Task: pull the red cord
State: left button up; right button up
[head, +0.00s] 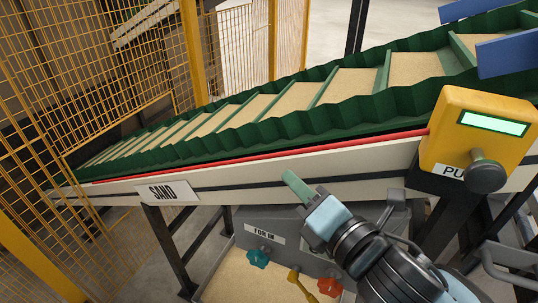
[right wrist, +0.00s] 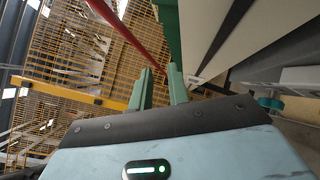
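The red cord (head: 262,157) runs taut along the side of the conveyor, above the white beam, from the yellow box to the far left end. My right gripper (head: 292,182) is in front of the white beam, with its green fingertips a little below the cord in the head view. In the right wrist view the two green fingers (right wrist: 160,86) stand apart with a gap between them. The cord (right wrist: 131,38) comes down from the upper left towards that gap. The fingers are not closed on it. My left gripper is not in view.
The conveyor (head: 345,88) carries sand between green walls. A yellow box (head: 478,125) with a lit screen and dark knob is at the right. Below stands a grey bin (head: 285,220) with coloured knobs. Yellow mesh fencing (head: 95,75) is at the left.

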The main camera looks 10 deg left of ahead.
aim_at(269, 157)
jog(key=shift+n+y, duration=0.3)
jog(key=shift+n, duration=0.6)
jog(key=shift+s+a+r+x, duration=0.1)
jog(key=shift+r+x, duration=0.1)
jog(key=shift+x, duration=1.1)
jog(key=shift+s+a+r+x, duration=0.1)
jog(key=shift+r+x, duration=0.1)
jog(key=shift+x, duration=1.15)
jog(key=shift+s+a+r+x, duration=0.1)
jog(key=shift+r+x, duration=0.1)
jog(key=shift+x, duration=1.1)
jog(key=shift+w, duration=0.1)
grip_shut()
